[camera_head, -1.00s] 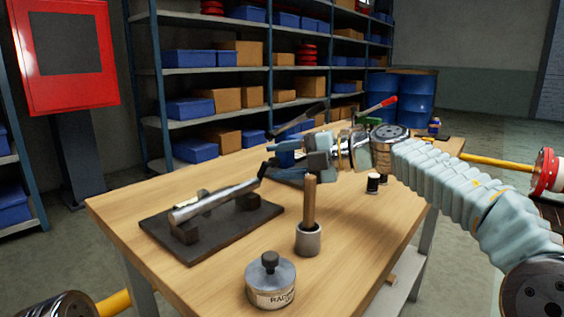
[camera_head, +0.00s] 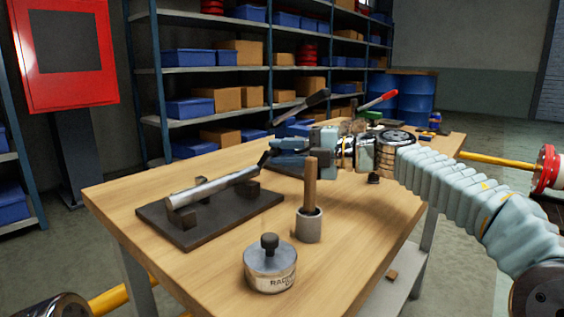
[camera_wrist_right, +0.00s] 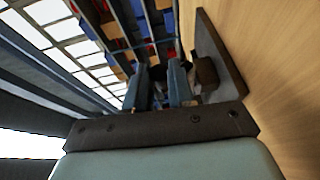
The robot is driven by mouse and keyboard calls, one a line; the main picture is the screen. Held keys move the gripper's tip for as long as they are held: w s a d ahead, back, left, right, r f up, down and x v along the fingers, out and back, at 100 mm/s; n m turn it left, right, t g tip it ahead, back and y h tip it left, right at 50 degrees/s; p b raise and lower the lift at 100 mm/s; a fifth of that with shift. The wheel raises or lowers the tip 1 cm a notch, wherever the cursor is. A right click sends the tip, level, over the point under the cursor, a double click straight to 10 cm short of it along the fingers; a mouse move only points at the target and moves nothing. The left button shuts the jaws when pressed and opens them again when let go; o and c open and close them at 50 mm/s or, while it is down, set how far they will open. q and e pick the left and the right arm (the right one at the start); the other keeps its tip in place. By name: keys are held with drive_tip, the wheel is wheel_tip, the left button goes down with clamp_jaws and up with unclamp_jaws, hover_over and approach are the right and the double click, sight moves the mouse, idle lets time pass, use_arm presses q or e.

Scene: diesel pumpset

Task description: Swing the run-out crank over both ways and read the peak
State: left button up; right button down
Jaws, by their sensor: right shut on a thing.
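A bright metal shaft (camera_head: 212,187) lies across two dark V-blocks (camera_head: 182,218) on a dark base plate (camera_head: 205,233), on the left of the table. A short dark crank (camera_head: 265,158) shows at the shaft's right end. My right gripper (camera_head: 270,153) is at this end, shut on the crank. In the wrist view the two fingers (camera_wrist_right: 160,84) stand either side of a dark piece, with a block (camera_wrist_right: 206,72) and the plate (camera_wrist_right: 222,52) close beside them. The fingers partly hide the crank's handle. I can make out no dial or peak reading. My left gripper is out of view.
A wooden-handled tool (camera_head: 310,185) stands upright in a metal cup (camera_head: 308,226), close to my right wrist. A round knobbed metal weight (camera_head: 270,268) sits at the front. Red and black levers (camera_head: 375,102) (camera_head: 303,107) rise behind my gripper. Bare table lies right of the cup.

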drive_tip(key=b, duration=0.1)
drive_tip(key=f+y+b, duration=0.1)
drive_tip(key=shift+s+d+f+n+t+b, duration=0.15)
drive_tip(key=shift+s+f+n+t+b, duration=0.05)
drive_tip(key=shift+f+n+t+b, duration=0.1)
drive_tip(key=shift+d+r+y+b, duration=0.1)
drive_tip(key=shift+r+y+b, duration=0.05)
drive_tip(key=shift+y+b, duration=0.35)
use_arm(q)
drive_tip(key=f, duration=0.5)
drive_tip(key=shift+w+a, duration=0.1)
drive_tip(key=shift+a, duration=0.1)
use_arm(e)
drive_tip(key=shift+r, duration=0.15)
drive_tip(key=c, duration=1)
unclamp_jaws()
drive_tip(key=shift+s+d, duration=0.1)
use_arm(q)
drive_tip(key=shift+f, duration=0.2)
use_arm(e)
drive_tip(key=v, duration=1.1)
drive_tip(key=shift+s+d, duration=0.2)
drive_tip(key=shift+d, duration=0.1)
